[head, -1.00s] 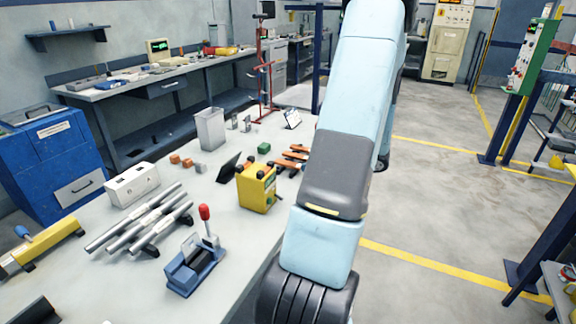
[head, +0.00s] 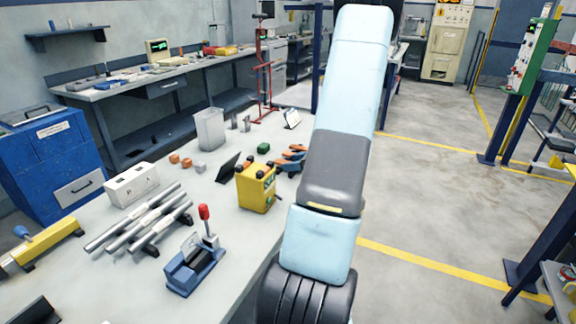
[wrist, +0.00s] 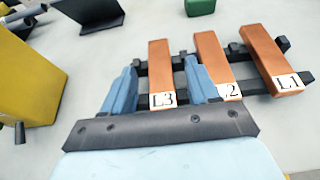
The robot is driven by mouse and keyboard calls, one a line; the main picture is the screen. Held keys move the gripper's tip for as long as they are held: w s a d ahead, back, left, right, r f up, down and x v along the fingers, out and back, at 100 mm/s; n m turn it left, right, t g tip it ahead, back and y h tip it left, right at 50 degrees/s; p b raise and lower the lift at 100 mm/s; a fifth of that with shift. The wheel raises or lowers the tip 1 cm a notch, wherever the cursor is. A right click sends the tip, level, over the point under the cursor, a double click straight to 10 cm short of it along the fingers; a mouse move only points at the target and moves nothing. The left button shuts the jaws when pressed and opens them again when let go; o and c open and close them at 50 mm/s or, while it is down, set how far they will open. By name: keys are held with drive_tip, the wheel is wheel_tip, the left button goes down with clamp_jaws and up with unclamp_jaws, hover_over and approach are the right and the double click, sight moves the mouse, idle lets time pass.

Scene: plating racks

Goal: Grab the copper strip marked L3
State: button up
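The copper strip marked L3 (wrist: 161,68) lies across a black rack (wrist: 230,86) in the wrist view, with its white label at the near end. My gripper (wrist: 161,72) is open, with one blue finger on each side of the L3 strip. The right finger lies between L3 and the strip marked 2 (wrist: 212,58), partly covering that label. I cannot tell whether the fingers touch L3. The strip marked L1 (wrist: 270,58) lies further right. In the head view, my arm partly hides the strips (head: 294,152).
A dark tilted stand (wrist: 88,12) and a green block (wrist: 200,6) are behind.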

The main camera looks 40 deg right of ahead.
clamp_jaws()
idle(0.3)
